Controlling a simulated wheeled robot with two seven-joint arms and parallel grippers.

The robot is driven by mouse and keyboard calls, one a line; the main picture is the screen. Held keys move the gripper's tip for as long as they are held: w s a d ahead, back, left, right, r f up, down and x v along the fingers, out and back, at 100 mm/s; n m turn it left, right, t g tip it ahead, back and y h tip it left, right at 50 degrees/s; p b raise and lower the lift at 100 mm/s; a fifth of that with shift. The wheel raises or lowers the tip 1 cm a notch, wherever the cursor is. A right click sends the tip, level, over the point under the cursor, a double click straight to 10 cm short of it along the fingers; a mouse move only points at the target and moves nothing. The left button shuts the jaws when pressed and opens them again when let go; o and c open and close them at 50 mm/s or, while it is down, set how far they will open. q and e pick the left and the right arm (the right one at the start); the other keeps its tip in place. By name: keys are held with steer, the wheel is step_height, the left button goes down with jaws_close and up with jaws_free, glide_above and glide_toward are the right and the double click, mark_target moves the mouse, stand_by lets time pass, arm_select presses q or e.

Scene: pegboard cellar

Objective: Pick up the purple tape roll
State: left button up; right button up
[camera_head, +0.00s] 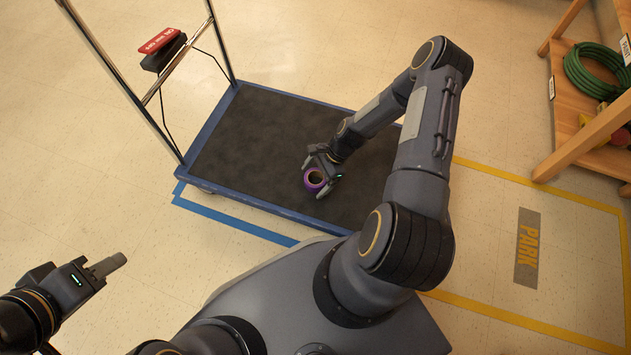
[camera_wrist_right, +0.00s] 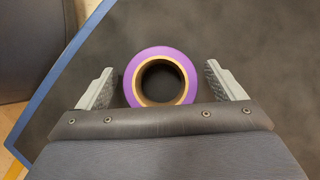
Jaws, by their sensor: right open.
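The purple tape roll (camera_head: 315,180) lies flat on the dark deck of a cart. In the right wrist view the purple tape roll (camera_wrist_right: 160,78) shows its tan core and dark round hole. My right gripper (camera_head: 320,178) is down at the roll, and in the wrist view its two grey fingers (camera_wrist_right: 160,82) are open, one on each side of the roll with a gap on both sides. My left gripper (camera_head: 112,268) is far off at the lower left, over the floor. Only part of its fingers shows, and its opening is unclear.
The cart's deck (camera_head: 250,130) has a blue rim and a metal handle frame (camera_head: 160,90) with a red-topped box (camera_head: 162,45). A wooden shelf (camera_head: 585,110) with a green hose (camera_head: 595,72) stands at right. The deck around the roll is clear.

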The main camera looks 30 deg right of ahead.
steer(key=c, duration=1.1)
steer(key=shift+r, duration=0.15)
